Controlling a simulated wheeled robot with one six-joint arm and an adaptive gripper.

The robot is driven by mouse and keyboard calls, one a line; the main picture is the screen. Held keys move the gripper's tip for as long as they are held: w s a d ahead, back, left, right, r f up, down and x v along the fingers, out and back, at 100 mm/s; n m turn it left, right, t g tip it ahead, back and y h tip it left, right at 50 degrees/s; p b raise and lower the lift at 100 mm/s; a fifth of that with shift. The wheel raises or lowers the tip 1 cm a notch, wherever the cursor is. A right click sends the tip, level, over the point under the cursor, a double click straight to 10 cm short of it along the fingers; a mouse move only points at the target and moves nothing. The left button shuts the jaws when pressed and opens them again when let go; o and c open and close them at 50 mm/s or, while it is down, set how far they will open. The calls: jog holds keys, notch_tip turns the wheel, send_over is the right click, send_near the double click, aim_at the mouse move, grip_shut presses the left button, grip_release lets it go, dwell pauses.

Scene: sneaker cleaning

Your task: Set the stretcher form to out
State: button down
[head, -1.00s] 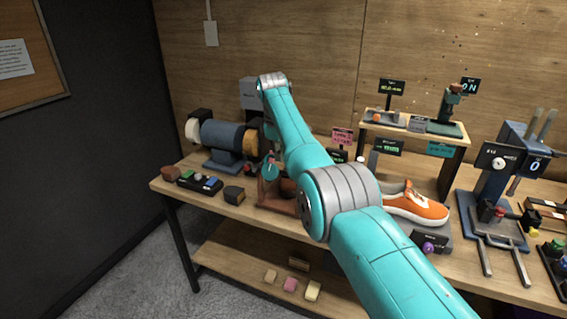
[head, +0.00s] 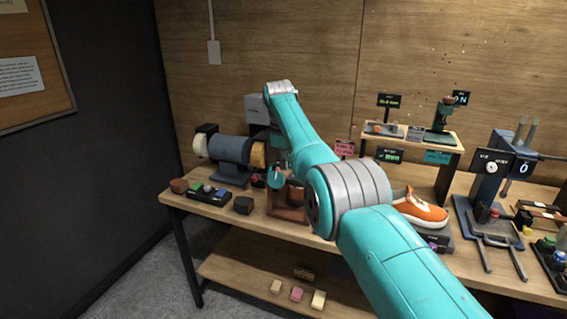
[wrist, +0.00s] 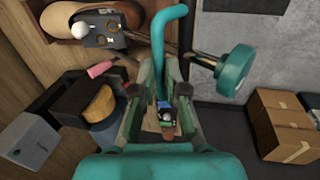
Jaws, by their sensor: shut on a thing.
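A brown wooden stand (head: 287,212), which looks like the stretcher, stands at the bench's front edge beside my forearm. A round teal knob (head: 275,178) shows at its upper left. In the wrist view a teal knob (wrist: 235,71) sits right of the fingers on a metal rod. My gripper (wrist: 164,95) is shut on a teal bent handle (wrist: 170,20), which rises between its fingers. In the head view my arm hides the fingers and part of the stand. I cannot tell the form's setting.
A bench grinder (head: 231,150) stands left of the stand. A tray of small blocks (head: 208,193) and a dark block (head: 243,205) lie in front. An orange sneaker (head: 420,210) is right of my arm. Cardboard boxes (wrist: 285,125) stand on the floor.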

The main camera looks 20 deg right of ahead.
jog(key=c, duration=1.2)
grip_release()
jog(key=shift+s+a+r, duration=0.1)
jog(key=shift+s+a, duration=0.1)
jog(key=v, duration=1.2)
jog(key=shift+d, duration=0.1)
